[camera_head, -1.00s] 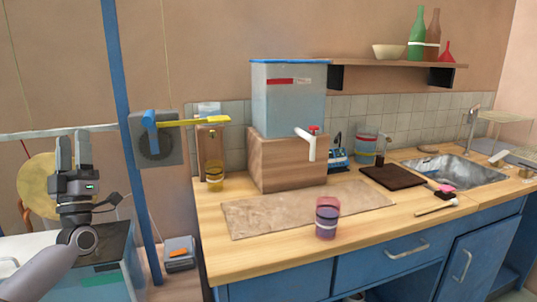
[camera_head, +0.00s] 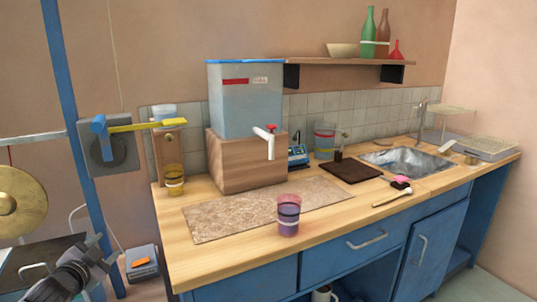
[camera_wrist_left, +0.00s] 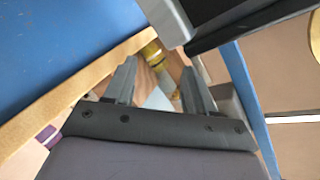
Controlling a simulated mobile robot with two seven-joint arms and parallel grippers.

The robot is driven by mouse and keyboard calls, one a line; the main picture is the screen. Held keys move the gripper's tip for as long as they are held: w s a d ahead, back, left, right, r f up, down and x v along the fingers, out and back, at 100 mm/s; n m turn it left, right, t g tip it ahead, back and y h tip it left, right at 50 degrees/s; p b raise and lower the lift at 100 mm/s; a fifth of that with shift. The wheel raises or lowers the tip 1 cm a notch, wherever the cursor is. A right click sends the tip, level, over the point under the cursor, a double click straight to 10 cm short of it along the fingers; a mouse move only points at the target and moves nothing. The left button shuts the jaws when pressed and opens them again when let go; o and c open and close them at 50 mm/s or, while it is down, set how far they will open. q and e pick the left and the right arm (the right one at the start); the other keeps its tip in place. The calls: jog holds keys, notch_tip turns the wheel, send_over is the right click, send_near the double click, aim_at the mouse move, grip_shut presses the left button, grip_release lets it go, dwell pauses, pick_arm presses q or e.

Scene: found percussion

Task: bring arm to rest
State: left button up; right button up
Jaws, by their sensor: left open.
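My left gripper (camera_head: 100,254) is low at the left edge of the head view, tilted, left of the counter and in front of the blue post. In the left wrist view the fingers (camera_wrist_left: 160,70) are spread with nothing held between them. The yellow cup (camera_wrist_left: 152,52) shows beyond the fingers, on the counter. My right gripper is in no view.
The blue post (camera_head: 70,130) and brass gong (camera_head: 20,203) stand near my left arm. A grey box (camera_head: 142,263) sits beside the counter (camera_head: 230,265). On the counter are a purple cup (camera_head: 288,215), a brown mat (camera_head: 215,218) and a water tank (camera_head: 245,105).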

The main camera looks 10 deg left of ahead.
pick_arm(q)
jog(key=s+d+f+n+g+h, duration=0.1)
jog(key=s+d+f+h, duration=0.1)
jog(key=s+d+f, duration=0.55)
jog(key=s+d+f+g+h, duration=0.2)
jog(key=s+d+f, duration=0.2)
jog(key=d+f, duration=0.55)
jog(key=s+d+n+g+h+p, duration=0.1)
jog(key=s+d+n+p, duration=0.2)
jog(key=s+d, duration=1)
jog(key=shift+s+d+f+g+h, duration=0.3)
jog(key=shift+d+f+g+h, duration=0.1)
jog(key=shift+d, duration=0.1)
